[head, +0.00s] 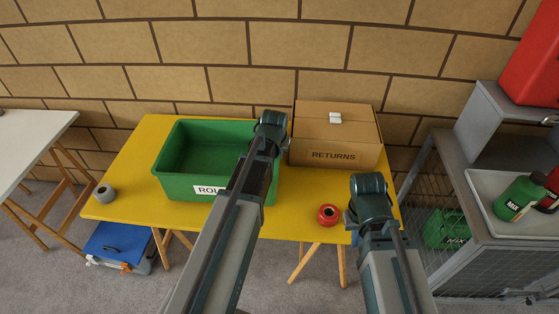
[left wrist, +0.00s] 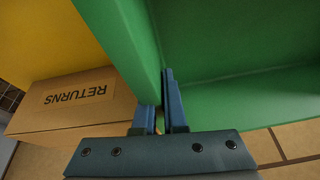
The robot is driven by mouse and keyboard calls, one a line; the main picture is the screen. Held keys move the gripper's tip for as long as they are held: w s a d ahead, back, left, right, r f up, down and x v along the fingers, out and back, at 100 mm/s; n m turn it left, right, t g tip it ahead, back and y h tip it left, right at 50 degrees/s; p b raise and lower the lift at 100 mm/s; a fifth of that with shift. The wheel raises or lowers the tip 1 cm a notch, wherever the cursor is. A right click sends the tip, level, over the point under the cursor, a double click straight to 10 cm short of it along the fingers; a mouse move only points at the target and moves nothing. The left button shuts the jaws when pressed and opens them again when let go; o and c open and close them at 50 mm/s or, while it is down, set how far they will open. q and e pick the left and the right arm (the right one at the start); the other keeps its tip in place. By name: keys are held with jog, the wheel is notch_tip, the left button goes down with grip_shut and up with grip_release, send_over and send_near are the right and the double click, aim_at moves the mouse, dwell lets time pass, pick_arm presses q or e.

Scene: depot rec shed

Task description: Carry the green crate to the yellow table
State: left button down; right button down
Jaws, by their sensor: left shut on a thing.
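The green crate (head: 210,150) stands upright and looks empty on the left part of the yellow table (head: 130,150). My left gripper (head: 270,128) is at the crate's right side. In the left wrist view its fingers (left wrist: 160,108) are shut on the rim of a wall of the green crate (left wrist: 230,60). My right gripper (head: 368,205) is over the table's front right part, apart from the crate; its fingers are not clear enough to judge.
A "RETURNS" carton (head: 335,140) stands right of the crate. A red roll (head: 328,215) lies by the front edge, a grey roll (head: 104,194) at the left corner. A blue-lidded box (head: 115,243) is below. A grey bench (head: 500,190) stands right, a white table (head: 35,130) left.

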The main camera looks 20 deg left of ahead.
pick_arm(q)
jog(key=f+b, duration=0.3)
jog(key=shift+w+d+f+b, duration=0.25)
jog(key=shift+w+f+b, duration=0.05)
jog(key=shift+w, duration=0.1)
jog(key=c, duration=1)
grip_release()
jog(key=shift+r, duration=0.1)
jog(key=p+v, duration=1.1)
jog(key=v, duration=0.1)
jog(key=s+d+f+m+g, duration=0.1)
jog(key=s+d+m+g, duration=0.3)
jog(key=s+d, duration=1.2)
jog(key=s+m, duration=0.1)
jog(key=s, duration=0.2)
jog(key=shift+d+f+g, duration=0.35)
jog(key=shift+d+g, duration=0.05)
